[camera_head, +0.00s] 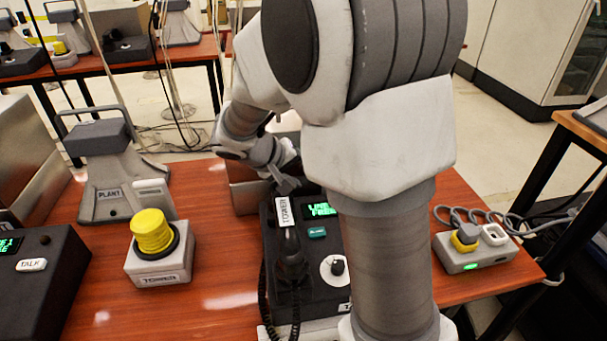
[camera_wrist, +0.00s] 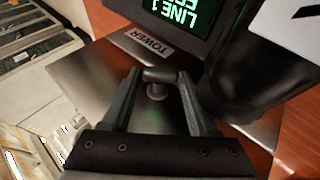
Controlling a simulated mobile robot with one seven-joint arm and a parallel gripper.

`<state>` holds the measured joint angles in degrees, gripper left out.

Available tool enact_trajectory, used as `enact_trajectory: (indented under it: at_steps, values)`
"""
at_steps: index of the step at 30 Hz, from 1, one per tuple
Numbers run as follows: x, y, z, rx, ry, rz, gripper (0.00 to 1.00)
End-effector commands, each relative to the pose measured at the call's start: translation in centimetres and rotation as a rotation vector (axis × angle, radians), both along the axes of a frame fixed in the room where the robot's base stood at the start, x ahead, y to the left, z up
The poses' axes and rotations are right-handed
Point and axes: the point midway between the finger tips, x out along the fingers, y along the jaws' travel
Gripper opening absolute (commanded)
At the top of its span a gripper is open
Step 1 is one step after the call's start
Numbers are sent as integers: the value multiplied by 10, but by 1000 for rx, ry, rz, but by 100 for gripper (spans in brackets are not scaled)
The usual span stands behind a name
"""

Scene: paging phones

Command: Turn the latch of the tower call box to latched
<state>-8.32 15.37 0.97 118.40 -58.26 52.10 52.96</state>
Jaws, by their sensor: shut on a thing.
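The tower call box (camera_wrist: 100,82) is a brushed metal box with a TOWER label (camera_wrist: 148,45) in the wrist view. In the head view its metal side (camera_head: 243,198) shows behind the tower desk phone, partly hidden by my arm. Its latch (camera_wrist: 157,91) is a small grey cross-bar on a round stem, standing out from the metal face. My gripper (camera_wrist: 158,77) is shut on the latch, one finger at each end of the bar. The head view shows my gripper (camera_head: 285,184) above the box, with the latch hidden.
The black tower phone (camera_head: 318,260), with handset (camera_head: 288,245) and lit screen, stands close in front of the box. A yellow button on a TOWER base (camera_head: 160,262) and a PLANT stand (camera_head: 108,180) are left. A socket block (camera_head: 475,258) is right.

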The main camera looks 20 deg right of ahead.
Motion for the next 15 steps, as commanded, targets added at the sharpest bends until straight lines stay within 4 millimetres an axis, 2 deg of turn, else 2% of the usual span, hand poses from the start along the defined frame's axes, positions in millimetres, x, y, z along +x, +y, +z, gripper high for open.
enact_trajectory:
  at_steps: [1,2,6,7,15]
  values:
    - [0,0,0,-1,1,1,4]
    - [0,0,0,0,1,2,62]
    - [0,0,0,1,1,1,87]
    - [0,0,0,1,1,1,90]
    - [0,0,0,0,1,1,90]
